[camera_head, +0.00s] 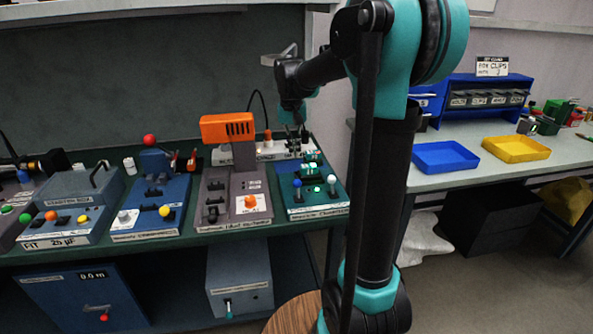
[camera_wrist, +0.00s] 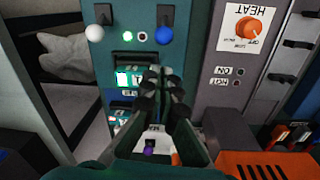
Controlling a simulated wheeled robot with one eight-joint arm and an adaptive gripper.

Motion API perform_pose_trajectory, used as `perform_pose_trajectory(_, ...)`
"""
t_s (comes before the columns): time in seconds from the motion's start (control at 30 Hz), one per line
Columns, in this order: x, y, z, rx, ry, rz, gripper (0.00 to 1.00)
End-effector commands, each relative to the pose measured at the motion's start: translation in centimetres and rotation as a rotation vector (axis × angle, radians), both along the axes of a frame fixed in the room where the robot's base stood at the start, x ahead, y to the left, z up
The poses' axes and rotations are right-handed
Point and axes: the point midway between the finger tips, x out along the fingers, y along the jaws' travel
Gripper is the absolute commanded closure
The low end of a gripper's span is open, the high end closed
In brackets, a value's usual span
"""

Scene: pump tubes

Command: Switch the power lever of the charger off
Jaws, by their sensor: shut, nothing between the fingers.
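The charger, a dark green unit (camera_head: 318,203), sits at the right end of the bench. It has a blue-ball lever (camera_head: 297,183) on its left and a white-ball lever (camera_head: 332,179) on its right. In the wrist view the white ball (camera_wrist: 97,32) is left and the blue ball (camera_wrist: 163,34) right, with a lit green lamp (camera_wrist: 127,37) between them. I cannot read which lever is power. Green-lit modules (camera_wrist: 123,77) sit in the charger. My gripper (camera_wrist: 163,76) is shut and empty above the charger, apart from both balls.
A grey unit with an orange top (camera_head: 227,127) and an orange heat knob (camera_head: 250,201) stands left of the charger. A long unit (camera_head: 265,155) stands behind. A blue unit (camera_head: 150,205) is farther left. A blue tray (camera_head: 446,157) lies on the right-hand table.

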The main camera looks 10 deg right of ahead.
Motion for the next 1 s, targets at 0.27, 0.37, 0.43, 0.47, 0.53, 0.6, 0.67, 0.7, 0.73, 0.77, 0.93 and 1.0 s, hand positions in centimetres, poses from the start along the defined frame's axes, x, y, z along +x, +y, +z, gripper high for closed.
perform_pose_trajectory(0.27,0.1,-0.2,-3.4,0.000,0.000,0.000,1.00)
perform_pose_trajectory(0.37,0.0,-0.3,-5.2,0.000,0.000,0.000,1.00)
perform_pose_trajectory(0.43,0.1,-0.4,-6.4,0.000,0.000,0.000,1.00)
perform_pose_trajectory(0.47,0.1,-0.4,-6.9,0.000,0.000,0.000,1.00)
perform_pose_trajectory(0.53,0.1,-0.5,-7.9,0.000,0.000,0.000,1.00)
perform_pose_trajectory(0.6,0.1,-0.5,-8.7,0.000,0.000,0.000,1.00)
perform_pose_trajectory(0.67,0.1,-0.6,-9.1,0.000,0.000,0.000,1.00)
perform_pose_trajectory(0.7,0.0,-0.6,-9.4,0.000,0.000,0.000,1.00)
perform_pose_trajectory(0.73,0.0,-0.6,-9.6,0.000,0.000,0.000,1.00)
perform_pose_trajectory(0.77,0.0,-0.6,-9.7,0.000,0.000,0.000,1.00)
perform_pose_trajectory(0.93,0.0,-0.6,-9.9,0.000,0.000,0.000,1.00)
perform_pose_trajectory(1.0,0.0,-0.6,-9.9,0.000,0.000,0.000,1.00)
